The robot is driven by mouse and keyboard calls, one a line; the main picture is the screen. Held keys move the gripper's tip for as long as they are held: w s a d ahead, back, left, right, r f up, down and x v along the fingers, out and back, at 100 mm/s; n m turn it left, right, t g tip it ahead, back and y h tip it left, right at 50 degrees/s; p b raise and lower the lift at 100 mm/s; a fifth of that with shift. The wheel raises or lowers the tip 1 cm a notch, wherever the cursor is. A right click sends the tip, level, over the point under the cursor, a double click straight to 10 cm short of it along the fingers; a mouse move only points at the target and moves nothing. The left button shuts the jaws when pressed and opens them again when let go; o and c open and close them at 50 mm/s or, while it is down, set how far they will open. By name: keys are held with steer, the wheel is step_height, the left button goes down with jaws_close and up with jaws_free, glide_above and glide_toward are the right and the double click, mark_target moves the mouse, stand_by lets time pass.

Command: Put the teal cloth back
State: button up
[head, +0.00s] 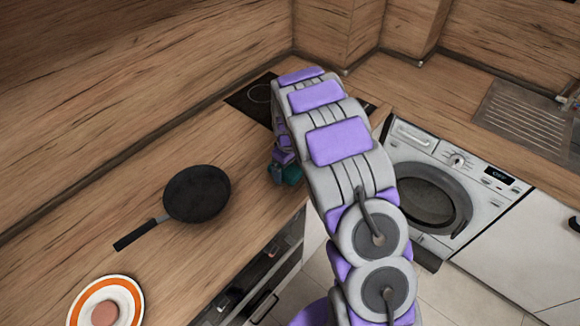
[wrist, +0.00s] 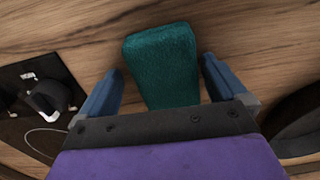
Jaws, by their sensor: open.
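The teal cloth (wrist: 162,62) lies on the wooden worktop in the wrist view, a fuzzy rounded block shape. My gripper (wrist: 161,78) is open, with one blue finger on each side of the cloth and a visible gap to each. The cloth's near end is hidden behind the gripper's dark edge. In the head view a small part of the teal cloth (head: 291,174) shows beside my gripper (head: 283,172), near the worktop's front edge. My arm hides much of that spot.
A black frying pan (head: 197,194) lies on the worktop left of my gripper. An orange-rimmed plate (head: 82,313) is at the front left. A dark hob (head: 250,99) is behind the arm. A washing machine (head: 432,190) and a sink drainer (head: 525,118) are to the right.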

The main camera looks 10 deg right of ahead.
steer(key=shift+a+r, duration=0.2)
steer(key=shift+a, duration=0.6)
steer(key=shift+a+r, duration=0.1)
steer(key=shift+r, duration=0.25)
steer(key=r, duration=0.2)
steer(key=d+r+p, duration=0.1)
steer(key=r, duration=0.2)
steer(key=d+r, duration=0.1)
steer(key=r, duration=0.1)
steer(key=shift+r+p, duration=0.2)
steer(key=shift+p, duration=0.15)
steer(key=s+r+m, duration=0.4)
steer(key=s+r, duration=1.1)
steer(key=s, duration=0.5)
steer(key=s+a+r+m+g, duration=0.1)
steer(key=s+m, duration=0.2)
steer(key=s, duration=1.9)
steer(key=shift+a+r+g, duration=0.15)
steer(key=shift+g, duration=0.25)
